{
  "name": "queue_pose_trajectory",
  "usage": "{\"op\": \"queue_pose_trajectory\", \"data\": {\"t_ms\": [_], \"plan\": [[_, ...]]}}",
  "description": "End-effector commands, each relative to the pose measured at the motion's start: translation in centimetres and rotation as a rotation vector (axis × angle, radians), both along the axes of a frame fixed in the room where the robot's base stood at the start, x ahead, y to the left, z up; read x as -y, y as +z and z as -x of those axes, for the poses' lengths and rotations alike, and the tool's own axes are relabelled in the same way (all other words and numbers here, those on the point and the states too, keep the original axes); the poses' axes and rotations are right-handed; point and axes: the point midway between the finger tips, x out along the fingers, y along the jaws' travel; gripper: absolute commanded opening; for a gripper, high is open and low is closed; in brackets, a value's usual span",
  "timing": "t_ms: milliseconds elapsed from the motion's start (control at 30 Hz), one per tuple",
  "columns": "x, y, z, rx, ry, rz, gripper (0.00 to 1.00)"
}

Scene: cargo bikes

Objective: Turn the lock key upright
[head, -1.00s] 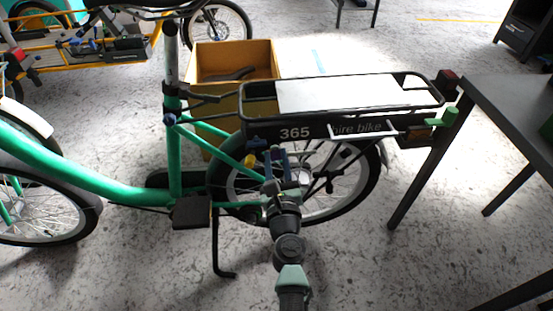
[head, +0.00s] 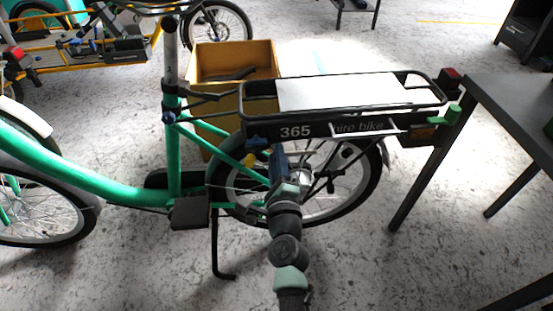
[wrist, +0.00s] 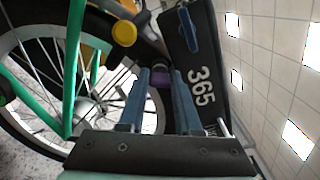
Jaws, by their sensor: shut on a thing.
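My gripper (head: 277,150) reaches to the rear wheel of the green bike, just below the front end of the rack's 365 panel. In the wrist view its two blue fingers (wrist: 160,78) are shut on a small purple piece, which looks like the head of the lock key (wrist: 160,76). The fingers hide most of it, so I cannot tell how it is turned. In the head view the key is hidden behind my gripper. A yellow round knob (wrist: 124,33) is beside it, apart from the fingers; it also shows in the head view (head: 249,160).
The black 365 panel (wrist: 206,60) is close beside my fingers, with a blue lever (wrist: 188,30) on it. Spokes and green frame tubes (wrist: 74,70) are on the other side. A dark table (head: 500,90) stands at right; a yellow box (head: 262,62) stands behind the bike.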

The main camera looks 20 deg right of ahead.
Motion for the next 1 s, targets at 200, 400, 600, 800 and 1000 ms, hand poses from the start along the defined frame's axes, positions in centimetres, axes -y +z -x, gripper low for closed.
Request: {"op": "queue_pose_trajectory", "data": {"t_ms": [200,400,600,800,1000], "plan": [[0.01,-0.20,0.06,-0.056,0.000,0.186,0.00],[-0.01,-0.24,0.06,-0.097,0.000,0.325,0.00],[-0.01,-0.24,0.06,-0.123,0.001,0.419,0.00],[-0.01,-0.21,0.06,-0.138,0.001,0.468,0.00],[-0.01,-0.21,0.06,-0.143,0.001,0.486,0.00]]}}
